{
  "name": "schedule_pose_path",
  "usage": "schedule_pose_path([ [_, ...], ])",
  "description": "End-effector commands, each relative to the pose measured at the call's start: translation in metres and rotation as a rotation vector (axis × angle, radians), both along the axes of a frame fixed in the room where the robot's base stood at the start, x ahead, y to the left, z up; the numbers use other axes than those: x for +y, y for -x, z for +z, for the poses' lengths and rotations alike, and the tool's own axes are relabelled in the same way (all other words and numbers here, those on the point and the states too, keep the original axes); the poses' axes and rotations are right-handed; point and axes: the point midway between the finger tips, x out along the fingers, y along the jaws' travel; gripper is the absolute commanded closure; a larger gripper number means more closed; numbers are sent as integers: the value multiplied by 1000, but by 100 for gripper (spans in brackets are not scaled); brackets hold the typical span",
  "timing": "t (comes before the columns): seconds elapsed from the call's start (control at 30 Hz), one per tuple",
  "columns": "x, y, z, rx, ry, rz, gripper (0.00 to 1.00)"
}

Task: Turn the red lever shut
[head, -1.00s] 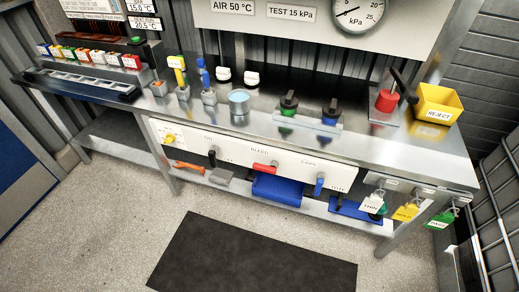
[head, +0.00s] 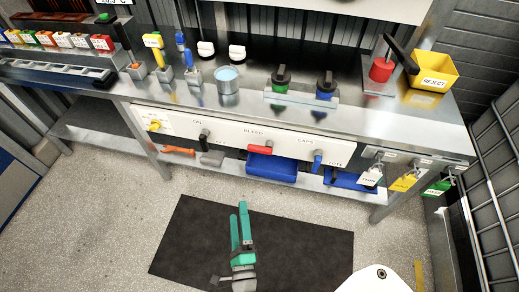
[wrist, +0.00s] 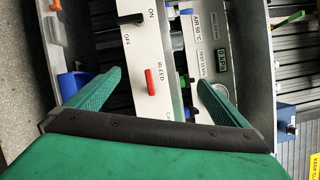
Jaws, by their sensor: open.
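The red lever (head: 260,149) sits under the word BLEED on the white front panel (head: 225,132) of the bench. Its handle lies sideways, along the panel's length. It also shows in the wrist view (wrist: 150,82), between my fingertips in the picture. My gripper (head: 239,212) is open with green fingers; in the head view it appears over the dark mat, below and in front of the panel. In the wrist view my gripper (wrist: 161,78) points at the panel, its fingers apart and empty. I see no contact with the lever.
A black lever (head: 204,136) is left of the red one and a blue lever (head: 317,159) right. A blue bin (head: 270,168) stands on the lower shelf beneath. Tags (head: 403,182) hang at the bench's right end. The dark mat (head: 190,235) has clear floor around it.

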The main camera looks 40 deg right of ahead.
Motion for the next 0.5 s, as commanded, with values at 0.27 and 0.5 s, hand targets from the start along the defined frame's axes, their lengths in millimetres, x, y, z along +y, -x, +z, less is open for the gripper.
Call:
schedule_pose_path([
  [0.27, -91, -79, -19, -437, -631, -168, 1],
  [0.5, -139, -117, -28, -694, -959, -245, 1],
])
